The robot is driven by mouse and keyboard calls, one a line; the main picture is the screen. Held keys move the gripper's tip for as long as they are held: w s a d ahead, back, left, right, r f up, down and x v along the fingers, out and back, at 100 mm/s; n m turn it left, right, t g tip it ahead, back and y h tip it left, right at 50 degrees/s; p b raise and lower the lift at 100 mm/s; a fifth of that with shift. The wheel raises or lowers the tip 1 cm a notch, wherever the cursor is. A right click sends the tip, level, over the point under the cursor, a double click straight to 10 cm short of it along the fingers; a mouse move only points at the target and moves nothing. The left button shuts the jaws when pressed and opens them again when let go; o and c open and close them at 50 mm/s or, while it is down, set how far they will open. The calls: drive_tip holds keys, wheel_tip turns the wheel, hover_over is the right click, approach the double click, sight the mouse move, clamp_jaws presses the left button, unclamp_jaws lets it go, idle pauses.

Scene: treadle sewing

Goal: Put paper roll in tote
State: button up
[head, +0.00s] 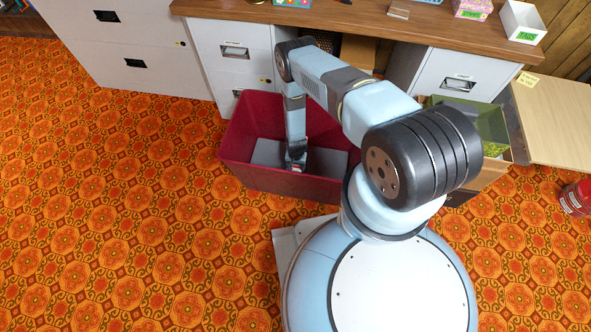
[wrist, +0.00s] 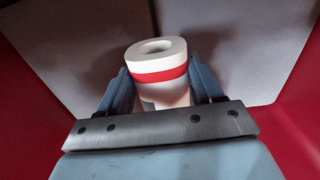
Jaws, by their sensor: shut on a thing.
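The paper roll (wrist: 160,64) is white with a red band and a hollow core. In the wrist view it stands between the two fingers of my gripper (wrist: 160,88), which are shut on it. The tote (head: 240,150) is a dark red open bin on the carpet in the head view. Its red wall also shows in the wrist view (wrist: 298,115). My gripper (head: 297,168) reaches down inside the tote, near its front wall. In the head view the roll is mostly hidden by my arm, and I cannot tell whether it touches the tote's floor.
Grey flat pieces (head: 268,153) lie in the tote. A wooden desk (head: 330,22) with grey drawers stands close behind it. A green box (head: 485,120) and a cardboard box are at right, with a red can (head: 577,198) farther right. The patterned carpet at left is clear.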

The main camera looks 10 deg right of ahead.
drive_tip(key=shift+d+f, duration=0.1)
drive_tip(key=shift+f, duration=2.55)
drive_tip(key=o, duration=1.2)
wheel_tip(320, 180, up, 12)
drive_tip(key=shift+w, duration=0.1)
